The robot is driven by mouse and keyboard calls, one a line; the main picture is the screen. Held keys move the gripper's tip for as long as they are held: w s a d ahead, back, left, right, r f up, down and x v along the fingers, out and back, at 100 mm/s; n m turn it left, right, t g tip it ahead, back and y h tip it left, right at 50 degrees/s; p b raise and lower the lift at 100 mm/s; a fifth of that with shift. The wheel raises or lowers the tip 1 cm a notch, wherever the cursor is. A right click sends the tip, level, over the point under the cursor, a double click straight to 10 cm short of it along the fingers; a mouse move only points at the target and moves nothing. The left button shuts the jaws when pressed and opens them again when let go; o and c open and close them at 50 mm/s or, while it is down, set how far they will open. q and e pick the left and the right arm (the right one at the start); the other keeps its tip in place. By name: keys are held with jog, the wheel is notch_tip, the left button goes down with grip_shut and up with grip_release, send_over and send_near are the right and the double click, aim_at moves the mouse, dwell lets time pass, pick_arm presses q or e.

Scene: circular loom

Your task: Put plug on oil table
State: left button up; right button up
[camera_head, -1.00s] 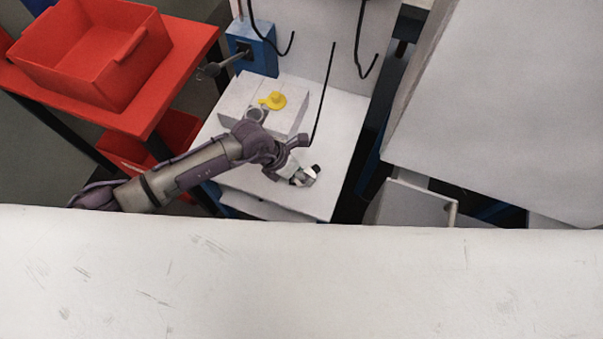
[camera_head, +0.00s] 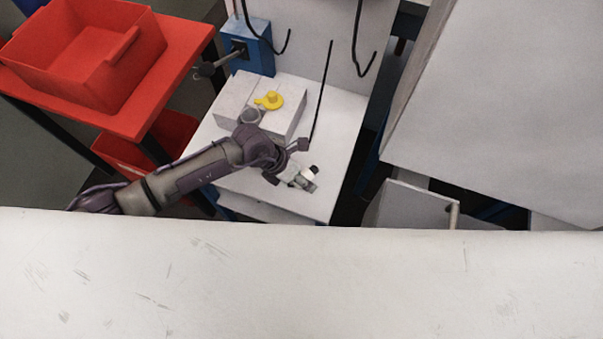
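A yellow plug (camera_head: 269,101) lies on top of a pale box (camera_head: 276,121). A round grey ring (camera_head: 251,116) shows on the box beside it, partly behind my arm. The box stands on a white table (camera_head: 330,150), which I take to be the oil table. My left gripper (camera_head: 309,182) is over the front right part of this table, to the lower right of the plug and apart from it. It is small and points away from the plug, so its finger opening is unclear. My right gripper is not in view.
A red bin (camera_head: 85,60) stands on a red shelf at the left. A blue box with a dark handle (camera_head: 249,50) and black hooks are behind the table. A black rod (camera_head: 322,95) rises near the gripper. A large pale panel (camera_head: 510,100) fills the right.

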pick_arm(q)
jog(key=shift+s+a+f, duration=0.15)
jog(key=shift+s+a, duration=0.05)
jog(key=shift+s, duration=0.05)
jog(key=shift+s+a, duration=0.1)
jog(key=shift+r, duration=0.2)
jog(key=shift+a+r, duration=0.1)
jog(key=shift+r, duration=0.1)
jog(key=v, duration=1.1)
jog(key=shift+r, duration=0.3)
